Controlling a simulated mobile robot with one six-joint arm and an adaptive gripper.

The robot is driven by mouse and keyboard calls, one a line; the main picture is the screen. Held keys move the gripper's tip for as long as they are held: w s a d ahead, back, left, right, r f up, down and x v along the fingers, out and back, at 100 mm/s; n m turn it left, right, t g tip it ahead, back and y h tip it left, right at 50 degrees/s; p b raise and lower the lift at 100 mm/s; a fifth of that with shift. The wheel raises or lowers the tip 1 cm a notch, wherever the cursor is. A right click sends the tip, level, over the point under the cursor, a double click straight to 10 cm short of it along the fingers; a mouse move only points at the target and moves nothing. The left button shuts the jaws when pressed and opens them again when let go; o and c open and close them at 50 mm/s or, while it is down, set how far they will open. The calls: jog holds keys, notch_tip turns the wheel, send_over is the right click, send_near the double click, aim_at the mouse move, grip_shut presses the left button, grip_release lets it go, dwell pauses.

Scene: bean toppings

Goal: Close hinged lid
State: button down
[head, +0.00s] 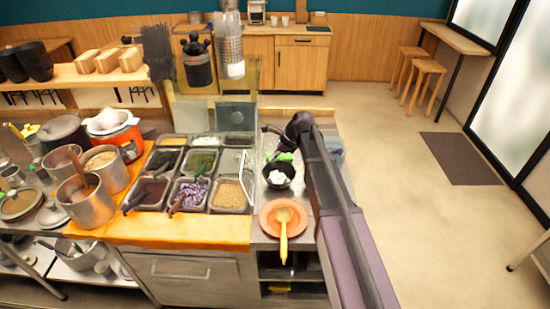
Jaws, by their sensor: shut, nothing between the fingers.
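A steel topping station with several compartments (163,161) stands on the counter, and its food shows uncovered. A thin, pale-edged panel (248,178) stands raised at its right side; it looks like an open hinged lid, but its hinge cannot be made out. A grey upright panel (237,112) stands behind the station. My arm reaches in from the lower right. My gripper (267,129) is small and dark at the arm's far end, to the right of the station and beyond the raised panel. It is shut and empty, apart from the panel as far as I can see.
A black bowl with white contents (278,178) sits below my gripper. An orange plate (268,219) with a yellow ladle (284,235) is nearer. Metal pots (86,200) and an orange cooker (122,138) crowd the left. Ladle handles stick out of the station. Open floor lies right.

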jog(key=a+f+b, duration=0.3)
jog(key=a+f, duration=0.1)
jog(key=a, duration=0.1)
jog(key=shift+w+a, duration=0.25)
jog(key=shift+a, duration=0.15)
